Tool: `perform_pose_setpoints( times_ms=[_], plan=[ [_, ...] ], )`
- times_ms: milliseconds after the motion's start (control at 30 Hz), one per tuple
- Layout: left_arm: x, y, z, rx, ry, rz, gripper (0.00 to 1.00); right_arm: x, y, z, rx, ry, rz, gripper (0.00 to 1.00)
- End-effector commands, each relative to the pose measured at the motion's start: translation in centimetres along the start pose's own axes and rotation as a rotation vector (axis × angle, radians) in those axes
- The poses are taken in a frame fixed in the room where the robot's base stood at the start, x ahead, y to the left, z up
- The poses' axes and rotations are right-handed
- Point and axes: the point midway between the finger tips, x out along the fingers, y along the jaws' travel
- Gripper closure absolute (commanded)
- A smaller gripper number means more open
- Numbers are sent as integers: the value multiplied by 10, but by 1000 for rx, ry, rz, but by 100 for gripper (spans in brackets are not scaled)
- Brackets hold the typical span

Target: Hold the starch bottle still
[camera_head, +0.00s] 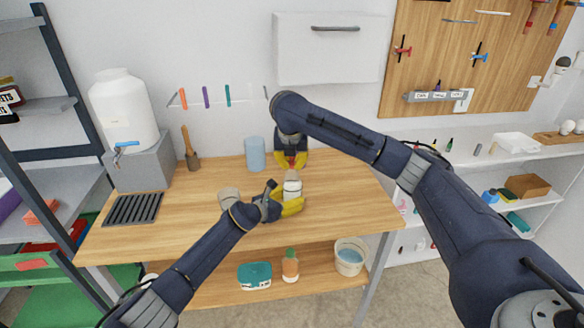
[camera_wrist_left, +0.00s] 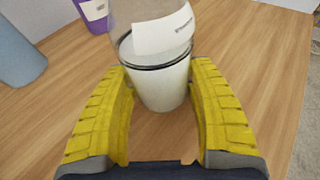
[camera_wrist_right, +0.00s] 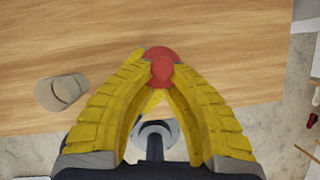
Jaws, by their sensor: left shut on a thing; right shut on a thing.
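The starch bottle (camera_head: 292,188) stands upright on the wooden table. In the left wrist view the bottle (camera_wrist_left: 160,88) is clear, with white contents and a white label, and its top is cut off. My left gripper (camera_head: 285,206) is shut on its lower part, a yellow finger on each side. What lies under that red thing is hidden.
A beige cup (camera_head: 229,197) stands left of the bottle. A blue cylinder (camera_head: 255,154) is farther back. A purple container (camera_wrist_left: 92,14) shows partly in the left wrist view. A white water tank (camera_head: 124,108) and a drain grid (camera_head: 133,208) take the table's left side. The front left is clear.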

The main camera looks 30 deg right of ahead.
Motion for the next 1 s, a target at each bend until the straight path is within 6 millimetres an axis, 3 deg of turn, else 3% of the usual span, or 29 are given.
perform_pose_setpoints(
  times_ms=[400, 867, 900, 1000],
  plan=[
    [0, -1, -2, -2, 2, -1, 58, -26, 0, 11, 0, -2, 0, 100],
    [0, -1, -2, -2, 3, -2, 58, -31, 0, 13, 0, 0, 0, 100],
    [0, -1, -2, -2, 3, -2, 38, -31, 0, 13, 0, 0, 0, 100],
    [0, -1, -2, -2, 2, -1, 26, -31, 0, 13, 0, 0, 0, 100]
  ],
)
